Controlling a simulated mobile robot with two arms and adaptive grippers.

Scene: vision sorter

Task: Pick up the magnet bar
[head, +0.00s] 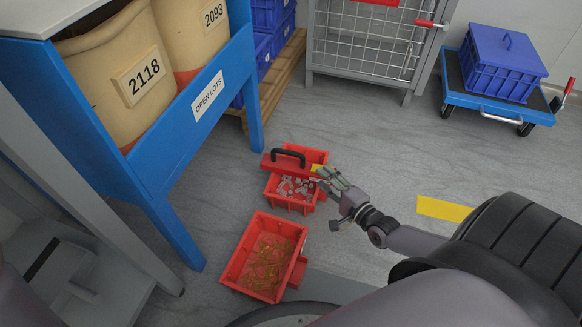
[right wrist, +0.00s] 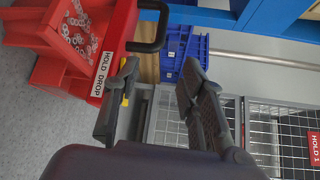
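A red bar with a black handle, which looks like the magnet bar (head: 272,163), lies across the back part of a red bin (head: 291,208) holding small grey metal pieces. In the right wrist view the bar (right wrist: 118,40) carries a "HOLD DROP" label, with its black handle beyond. My right gripper (head: 326,177) is just to the right of the bar and bin. In the right wrist view its two fingers (right wrist: 163,78) are spread with nothing gripped between them. A small yellow part shows by the left finger. My left gripper is not in view.
A second red bin (head: 236,266) with brownish bits stands nearer on the floor. A blue rack (head: 165,135) with large tan containers is at the left. A wire cage (head: 362,45) and a blue crate (head: 503,65) on a cart stand behind.

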